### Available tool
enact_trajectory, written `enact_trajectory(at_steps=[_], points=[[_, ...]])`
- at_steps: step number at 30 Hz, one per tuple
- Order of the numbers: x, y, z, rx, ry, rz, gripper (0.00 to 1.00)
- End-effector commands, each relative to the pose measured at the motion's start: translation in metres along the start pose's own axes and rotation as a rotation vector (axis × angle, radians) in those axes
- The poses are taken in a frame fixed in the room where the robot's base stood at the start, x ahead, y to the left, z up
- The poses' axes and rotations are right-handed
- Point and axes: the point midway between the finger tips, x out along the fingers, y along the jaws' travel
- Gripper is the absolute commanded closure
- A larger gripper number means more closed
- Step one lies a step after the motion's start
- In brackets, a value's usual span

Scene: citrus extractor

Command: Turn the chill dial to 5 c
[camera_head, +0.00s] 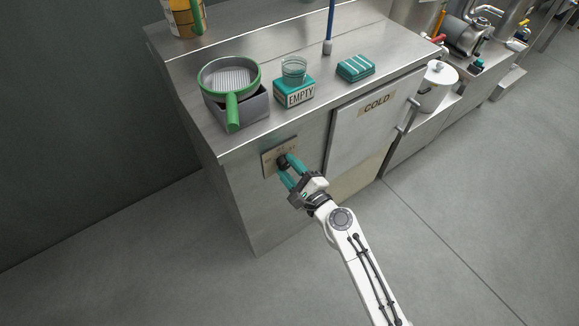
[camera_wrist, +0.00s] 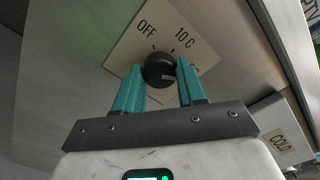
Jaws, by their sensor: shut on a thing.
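The chill dial (camera_wrist: 159,70) is a round black knob on a beige plate (camera_wrist: 205,52) on the steel cabinet's front. In the wrist view the plate reads OFF and 10 C, with another label partly hidden behind the right finger. A light pointer line on the knob points right, toward that partly hidden label. My gripper (camera_wrist: 160,84) has teal fingers shut on the dial, one on each side. In the head view my gripper (camera_head: 284,167) reaches the dial (camera_head: 283,161) from the lower right, and the plate (camera_head: 268,163) shows around it.
The steel counter (camera_head: 235,140) holds a green-rimmed strainer (camera_head: 232,76) on a grey box, a teal EMPTY block (camera_head: 294,95) with a glass, and a folded teal cloth (camera_head: 356,68). A COLD door (camera_head: 370,125) with a handle is right of the dial. The floor in front is clear.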

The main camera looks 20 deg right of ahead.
Motion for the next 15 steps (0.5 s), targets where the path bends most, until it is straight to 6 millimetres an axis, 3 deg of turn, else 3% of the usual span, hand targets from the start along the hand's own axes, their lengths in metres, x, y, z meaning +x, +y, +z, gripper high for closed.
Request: enact_trajectory(at_steps=[15], points=[[-0.0012,0.0014,-0.0026,0.076,0.005,0.001,0.91]])
